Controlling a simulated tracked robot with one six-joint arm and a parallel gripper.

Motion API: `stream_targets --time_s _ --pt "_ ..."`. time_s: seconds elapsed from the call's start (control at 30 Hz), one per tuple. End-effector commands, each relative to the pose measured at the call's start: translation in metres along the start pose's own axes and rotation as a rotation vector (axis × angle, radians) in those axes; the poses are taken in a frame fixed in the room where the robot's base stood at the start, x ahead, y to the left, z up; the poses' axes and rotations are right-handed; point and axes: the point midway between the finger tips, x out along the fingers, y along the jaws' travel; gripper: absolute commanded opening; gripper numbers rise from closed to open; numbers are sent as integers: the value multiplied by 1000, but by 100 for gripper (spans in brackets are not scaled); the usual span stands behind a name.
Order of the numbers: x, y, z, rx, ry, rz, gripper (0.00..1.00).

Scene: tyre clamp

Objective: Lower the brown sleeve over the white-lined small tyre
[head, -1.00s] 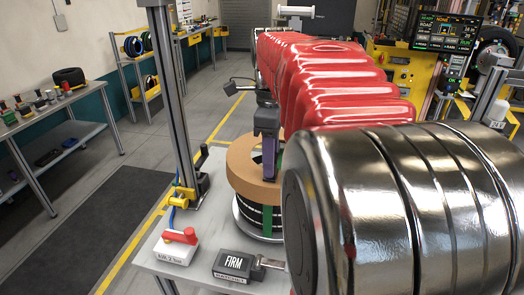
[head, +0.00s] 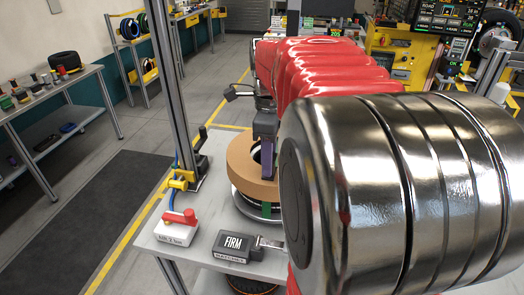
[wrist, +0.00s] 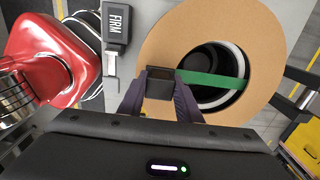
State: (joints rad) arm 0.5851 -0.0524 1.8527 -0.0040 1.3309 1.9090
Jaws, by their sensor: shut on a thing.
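The brown sleeve (head: 240,172) is a thick ring, lying about level on the bench stand in the head view. In the wrist view the sleeve (wrist: 180,35) surrounds a dark opening. The small tyre (wrist: 238,62) shows its curved white line inside that opening. A dark lower edge shows below the sleeve in the head view. My gripper (wrist: 158,92) has its purple fingers shut on a dark block at the sleeve's inner edge. My gripper is also in the head view (head: 267,150), partly hidden by my arm. A green strip (wrist: 212,80) crosses the opening.
A metal post (head: 172,90) rises at the bench's left. My arm hides the bench's right side.

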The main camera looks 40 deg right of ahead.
Motion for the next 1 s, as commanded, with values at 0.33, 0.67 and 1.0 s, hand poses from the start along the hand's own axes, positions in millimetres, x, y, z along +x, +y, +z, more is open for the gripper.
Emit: stream_targets --time_s 0.33,0.67,1.0 --pt "8 0 0 0 0 -1 0" --pt "8 0 -1 1 0 -1 40" --pt "8 0 -1 1 0 -1 53"
